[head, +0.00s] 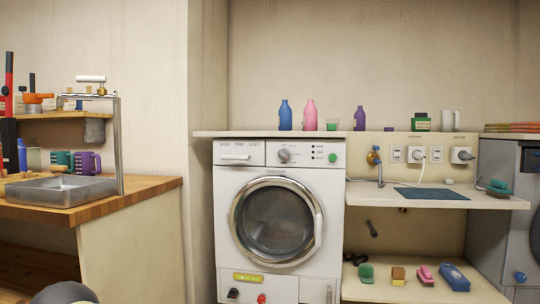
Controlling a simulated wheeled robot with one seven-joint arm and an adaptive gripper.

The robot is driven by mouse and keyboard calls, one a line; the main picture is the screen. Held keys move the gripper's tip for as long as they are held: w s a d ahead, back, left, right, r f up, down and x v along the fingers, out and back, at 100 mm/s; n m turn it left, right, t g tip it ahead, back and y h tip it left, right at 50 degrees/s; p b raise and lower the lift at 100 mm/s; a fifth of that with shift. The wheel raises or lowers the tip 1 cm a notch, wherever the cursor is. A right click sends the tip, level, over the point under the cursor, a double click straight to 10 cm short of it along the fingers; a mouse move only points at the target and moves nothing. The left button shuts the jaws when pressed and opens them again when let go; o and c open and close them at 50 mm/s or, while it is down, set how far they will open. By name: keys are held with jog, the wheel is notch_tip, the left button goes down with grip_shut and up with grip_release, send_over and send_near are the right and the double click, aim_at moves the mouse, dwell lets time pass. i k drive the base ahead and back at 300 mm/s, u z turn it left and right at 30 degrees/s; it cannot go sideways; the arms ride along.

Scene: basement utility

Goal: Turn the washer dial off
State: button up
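The white washer (225,200) stands in the middle of the view, facing me, under a shelf. Its dial (285,155) is a grey knob on the upper control panel. The dial is too small to tell its setting. A green button (333,157) sits at the right of the same panel, with small dark marks between. The round glass door (276,220) looks shut. My gripper is not in view, and nothing is seen touching the dial.
Bottles stand on the shelf (240,133) above the washer. A side shelf (440,198) with a blue mat (431,193) juts out at right. A wooden counter (150,186) with a metal sink (62,190) stands at left. The space before the washer looks clear.

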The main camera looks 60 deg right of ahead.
aim_at(284, 154)
jog(key=z, duration=0.5)
jog(key=i, duration=0.75)
jog(key=z, duration=0.8)
